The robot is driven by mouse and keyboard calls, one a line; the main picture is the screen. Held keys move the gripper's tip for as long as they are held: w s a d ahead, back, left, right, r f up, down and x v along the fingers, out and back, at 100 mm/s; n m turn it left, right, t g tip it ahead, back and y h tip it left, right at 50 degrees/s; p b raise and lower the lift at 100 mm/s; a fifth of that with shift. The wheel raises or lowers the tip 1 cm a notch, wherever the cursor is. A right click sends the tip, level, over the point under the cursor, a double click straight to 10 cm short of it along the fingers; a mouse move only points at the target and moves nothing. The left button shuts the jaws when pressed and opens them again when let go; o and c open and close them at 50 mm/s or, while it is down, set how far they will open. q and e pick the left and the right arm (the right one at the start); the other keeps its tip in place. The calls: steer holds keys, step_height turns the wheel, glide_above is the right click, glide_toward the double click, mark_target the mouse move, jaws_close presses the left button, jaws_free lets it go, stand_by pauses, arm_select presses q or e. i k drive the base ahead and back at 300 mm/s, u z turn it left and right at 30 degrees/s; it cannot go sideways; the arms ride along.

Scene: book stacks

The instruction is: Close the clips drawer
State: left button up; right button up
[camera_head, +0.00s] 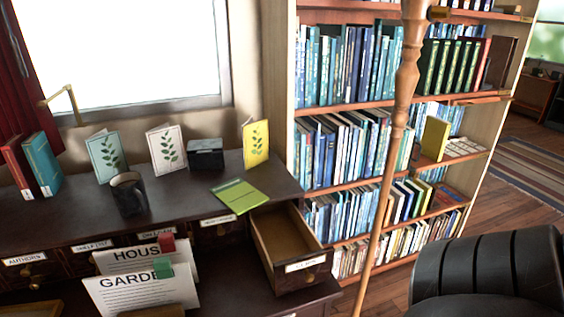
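One drawer (302,266) of the dark wooden desk unit stands pulled out toward me, at the right end of the row of small drawers. Its inside is visible and looks empty. It has a white label (305,263) on its front, too small to read surely, and a small brass knob. It is the only drawer seen open, so it appears to be the clips drawer. Neither of my grippers is in view.
Cards reading HOUSE (140,256) and GARDEN (135,287) stand left of the open drawer. A green booklet (240,195) lies on the desk top behind it. A wooden pole (388,170) rises right of it. A black ribbed chair back (490,270) fills the lower right.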

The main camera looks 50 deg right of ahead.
mark_target(294, 258)
steer(key=z, duration=1.8)
